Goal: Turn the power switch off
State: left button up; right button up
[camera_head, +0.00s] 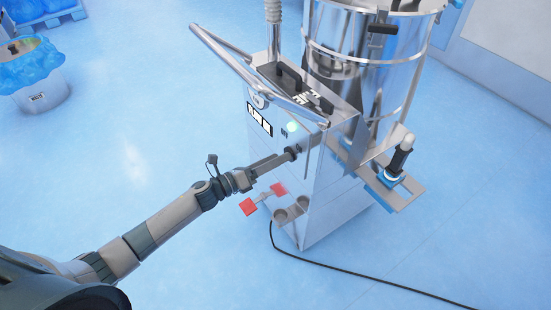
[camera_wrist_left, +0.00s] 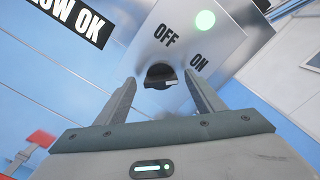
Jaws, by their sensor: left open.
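The power switch (camera_wrist_left: 161,75) is a black rotary knob on a metal panel, with the labels OFF and ON above it in the left wrist view. Its light mark sits at its lower right edge. My left gripper (camera_wrist_left: 165,88) is open, with one finger on each side of the knob. I cannot tell whether the fingertips touch it. A green lamp (camera_wrist_left: 205,20) glows above the labels. In the head view my left gripper (camera_head: 292,153) reaches the front of the metal machine (camera_head: 325,190), and its fingers partly hide the switch. My right gripper is not in view.
A metal handle bar (camera_head: 225,50) slants across the machine's top left. A black cable (camera_head: 370,279) runs over the blue floor. A bin with a blue liner (camera_head: 33,75) stands at the far left.

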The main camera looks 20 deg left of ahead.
pick_arm(q)
jog(key=shift+w+d, duration=0.1)
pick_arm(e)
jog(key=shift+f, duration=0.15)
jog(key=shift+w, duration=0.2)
pick_arm(q)
jog(key=c, duration=1.1)
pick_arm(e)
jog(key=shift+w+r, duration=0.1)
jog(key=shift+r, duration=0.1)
